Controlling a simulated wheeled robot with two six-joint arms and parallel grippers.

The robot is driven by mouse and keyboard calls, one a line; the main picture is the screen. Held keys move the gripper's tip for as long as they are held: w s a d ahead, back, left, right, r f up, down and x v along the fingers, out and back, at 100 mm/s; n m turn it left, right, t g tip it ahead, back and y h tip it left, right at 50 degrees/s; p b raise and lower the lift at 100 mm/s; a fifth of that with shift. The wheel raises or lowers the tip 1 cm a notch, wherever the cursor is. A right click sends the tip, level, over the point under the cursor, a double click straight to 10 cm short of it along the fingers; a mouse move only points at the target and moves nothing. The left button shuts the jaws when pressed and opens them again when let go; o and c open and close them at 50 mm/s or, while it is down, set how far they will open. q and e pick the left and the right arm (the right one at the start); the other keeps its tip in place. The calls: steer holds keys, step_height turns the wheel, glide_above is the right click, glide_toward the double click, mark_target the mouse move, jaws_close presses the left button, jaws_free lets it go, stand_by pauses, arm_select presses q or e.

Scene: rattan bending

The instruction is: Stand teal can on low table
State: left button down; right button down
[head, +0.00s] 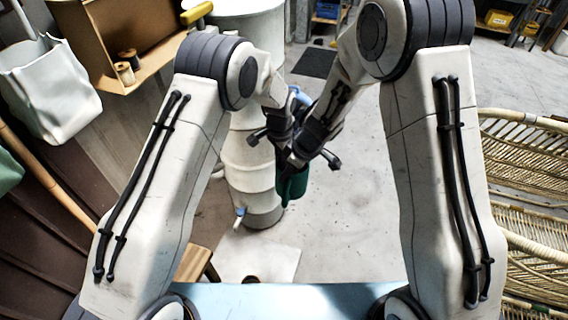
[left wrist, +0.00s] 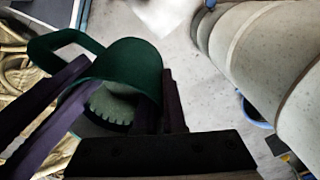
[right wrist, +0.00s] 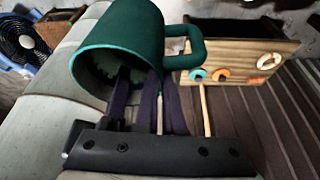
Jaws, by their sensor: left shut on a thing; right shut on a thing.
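The teal can (head: 293,188) is a dark green-teal mug-shaped vessel with a loop handle. It hangs in the air between my two arms in the head view. My left gripper (head: 281,152) and my right gripper (head: 297,162) meet at its top, and both are shut on it. In the left wrist view the can (left wrist: 130,62) lies tilted, its handle to the upper left and its mouth toward the fingers. In the right wrist view the can (right wrist: 122,38) has its handle to the right, and the fingers reach its open mouth. I cannot clearly make out the low table.
A pale barrel (head: 250,165) with a tap stands behind the can. A wooden stool (head: 197,262) is at lower left. Wicker furniture (head: 525,155) fills the right side. A shelf with spools (head: 125,70) and a white bag (head: 45,90) are at left. Floor right of the can is clear.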

steer(key=shift+w+r, duration=0.15)
steer(key=shift+w, duration=0.2)
steer(key=c, duration=0.9)
jaws_free()
steer(key=shift+c, duration=0.2)
steer(key=shift+s, duration=0.1)
steer(key=shift+s, duration=0.1)
